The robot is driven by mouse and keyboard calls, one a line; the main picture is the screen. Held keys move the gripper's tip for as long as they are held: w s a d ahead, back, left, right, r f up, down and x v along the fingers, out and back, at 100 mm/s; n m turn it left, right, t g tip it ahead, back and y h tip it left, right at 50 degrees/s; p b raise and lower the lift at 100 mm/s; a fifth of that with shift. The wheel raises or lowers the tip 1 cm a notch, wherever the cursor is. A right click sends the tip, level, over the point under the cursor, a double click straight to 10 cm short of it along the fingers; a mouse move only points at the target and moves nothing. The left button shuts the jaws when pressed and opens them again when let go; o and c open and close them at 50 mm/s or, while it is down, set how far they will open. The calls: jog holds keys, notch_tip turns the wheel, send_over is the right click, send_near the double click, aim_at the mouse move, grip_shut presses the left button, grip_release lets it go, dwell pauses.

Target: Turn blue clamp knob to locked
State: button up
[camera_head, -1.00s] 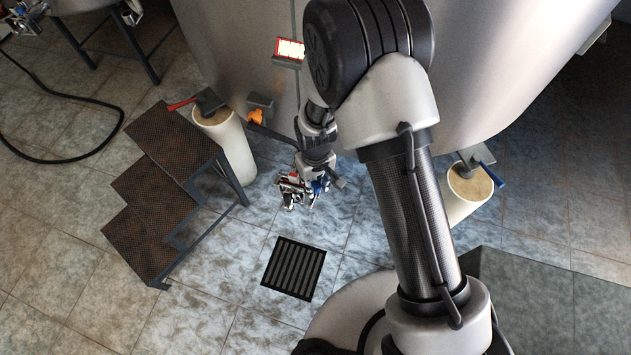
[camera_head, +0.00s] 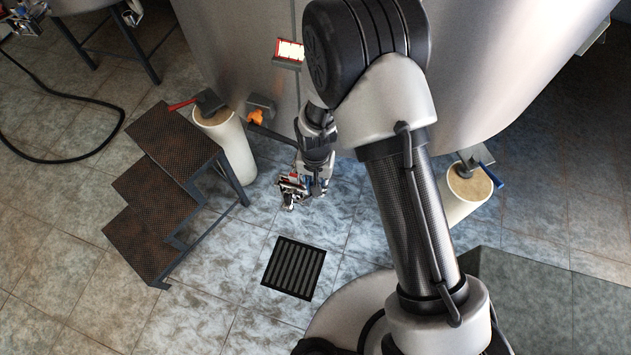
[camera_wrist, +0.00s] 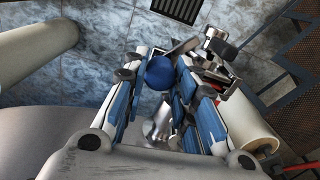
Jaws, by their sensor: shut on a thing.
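The blue clamp knob (camera_wrist: 160,72) is a round blue ball in the wrist view. It sits between the fingertips of my gripper (camera_wrist: 156,77), which is shut on it. The clamp's metal parts (camera_wrist: 215,45) lie just beyond and to the right of the knob. In the head view my gripper (camera_head: 317,182) is low in front of the tank, at the small metal outlet fitting (camera_head: 290,190). There my wrist hides most of the knob, and its lock position cannot be read.
The steel tank (camera_head: 235,50) rises behind my arm. An orange handle (camera_head: 256,117) is on its front left. Brown steps (camera_head: 150,195) and a pale pillar (camera_head: 235,150) stand left. A dark drain grate (camera_head: 293,268) lies in the open tiled floor.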

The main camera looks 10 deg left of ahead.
jog(key=m, duration=0.5)
jog(key=shift+m, duration=2.6)
jog(key=o, duration=1.1)
jog(key=shift+r, duration=0.1)
notch_tip(320, 180, up, 12)
jog(key=shift+f, duration=0.1)
